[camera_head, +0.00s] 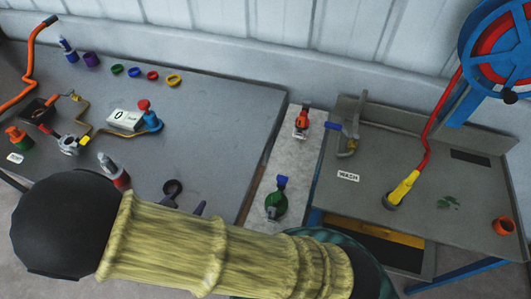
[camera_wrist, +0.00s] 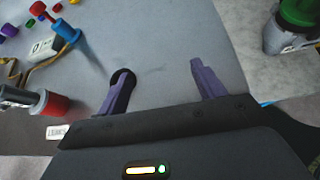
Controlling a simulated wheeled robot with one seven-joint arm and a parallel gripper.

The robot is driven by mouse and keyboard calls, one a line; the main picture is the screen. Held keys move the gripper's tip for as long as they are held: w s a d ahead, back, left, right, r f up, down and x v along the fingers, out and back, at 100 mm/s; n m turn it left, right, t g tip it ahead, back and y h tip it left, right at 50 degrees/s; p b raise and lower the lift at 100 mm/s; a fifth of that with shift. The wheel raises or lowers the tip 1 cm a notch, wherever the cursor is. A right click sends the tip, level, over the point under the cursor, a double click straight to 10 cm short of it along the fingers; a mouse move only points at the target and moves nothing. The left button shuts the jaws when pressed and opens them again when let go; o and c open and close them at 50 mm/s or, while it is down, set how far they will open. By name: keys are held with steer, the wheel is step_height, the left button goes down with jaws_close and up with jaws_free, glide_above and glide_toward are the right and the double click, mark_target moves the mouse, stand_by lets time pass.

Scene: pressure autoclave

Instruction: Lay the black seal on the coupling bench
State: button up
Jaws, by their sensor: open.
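A round black piece, which looks like the black seal (camera_head: 173,185), lies on the grey left bench (camera_head: 215,110) near its front edge. It also shows in the wrist view (camera_wrist: 123,75), partly hidden behind my left finger. My gripper (camera_head: 186,204) has two purple fingers spread wide apart over this bench. In the wrist view my gripper (camera_wrist: 162,70) has nothing between its fingertips. The left fingertip overlaps the black piece; I cannot tell if they touch. No label readable here says which bench is the coupling bench.
Small coloured rings (camera_head: 135,72) lie at the bench's back. The right bench (camera_head: 430,165) has a WASH label.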

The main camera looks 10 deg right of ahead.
steer(key=w+d+r+m+g+y, duration=0.1)
steer(key=d+r+m+g, duration=0.3)
steer(key=d+m, duration=1.1)
steer(key=d+r+m+g+y, duration=0.3)
steer(key=d+r+m, duration=0.4)
steer(key=d+m, duration=0.8)
steer(key=shift+w+d+r+g+y, duration=0.15)
steer(key=shift+w+r+g+y, duration=0.2)
steer(key=shift+g, duration=0.35)
steer(key=shift+w, duration=0.15)
steer(key=shift+d, duration=0.1)
steer(key=shift+s, duration=0.2)
